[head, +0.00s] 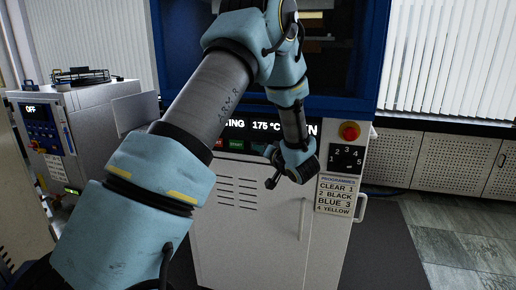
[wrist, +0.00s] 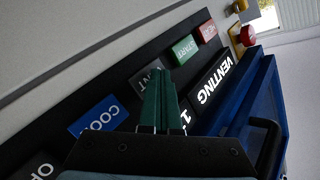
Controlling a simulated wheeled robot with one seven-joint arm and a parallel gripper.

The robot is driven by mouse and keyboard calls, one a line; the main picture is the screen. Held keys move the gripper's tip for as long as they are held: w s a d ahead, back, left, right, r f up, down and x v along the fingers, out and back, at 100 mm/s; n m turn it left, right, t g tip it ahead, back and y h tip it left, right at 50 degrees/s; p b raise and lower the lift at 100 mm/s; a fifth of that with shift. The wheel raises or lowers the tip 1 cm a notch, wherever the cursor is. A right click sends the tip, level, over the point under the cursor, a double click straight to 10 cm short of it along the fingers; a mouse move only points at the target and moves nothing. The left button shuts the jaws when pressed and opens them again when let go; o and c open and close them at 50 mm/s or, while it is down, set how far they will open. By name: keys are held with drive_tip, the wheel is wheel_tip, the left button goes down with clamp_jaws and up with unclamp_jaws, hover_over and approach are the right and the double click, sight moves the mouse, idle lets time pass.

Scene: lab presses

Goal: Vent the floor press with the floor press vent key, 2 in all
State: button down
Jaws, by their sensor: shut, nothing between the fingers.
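The floor press (head: 245,225) is a white cabinet with a blue frame in front of me. Its display (head: 262,127) shows 175 °C, and the wrist view shows the display word VENTING (wrist: 217,80). The dark grey vent key (wrist: 139,80) sits between the green START key (wrist: 185,49) and the blue COOL key (wrist: 98,116). My gripper (wrist: 157,72) is shut and empty, its green fingertips over the vent key's right part, hiding some of its lettering. I cannot tell whether they touch it. In the head view my arm hides part of the panel.
A red stop button (head: 350,131) and a numbered selector (head: 347,158) are right of the panel, above a programmes sign (head: 339,196). A smaller machine with an OFF display (head: 31,109) stands at left. Floor at right (head: 450,225) is clear.

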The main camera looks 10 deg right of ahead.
drive_tip(key=shift+s+a, duration=0.4)
drive_tip(key=shift+s, duration=0.3)
drive_tip(key=shift+s+a+p, duration=0.1)
drive_tip(key=shift+s+a, duration=0.3)
drive_tip(key=shift+s, duration=0.35)
drive_tip(key=shift+s+a+p, duration=0.15)
drive_tip(key=shift+s+a, duration=0.25)
drive_tip(key=shift+s, duration=0.3)
drive_tip(key=shift+s+a+p, duration=0.1)
drive_tip(key=shift+s+a, duration=0.3)
drive_tip(key=shift+s, duration=0.35)
drive_tip(key=s+a+f+n+g+h, duration=0.1)
drive_tip(key=s+a+g+h, duration=0.4)
drive_tip(key=s+a+g, duration=0.9)
drive_tip(key=s+a+n, duration=0.1)
drive_tip(key=s+a, duration=0.5)
drive_tip(key=a, duration=0.1)
drive_tip(key=shift+f+n, duration=0.15)
drive_tip(key=shift+n, duration=0.25)
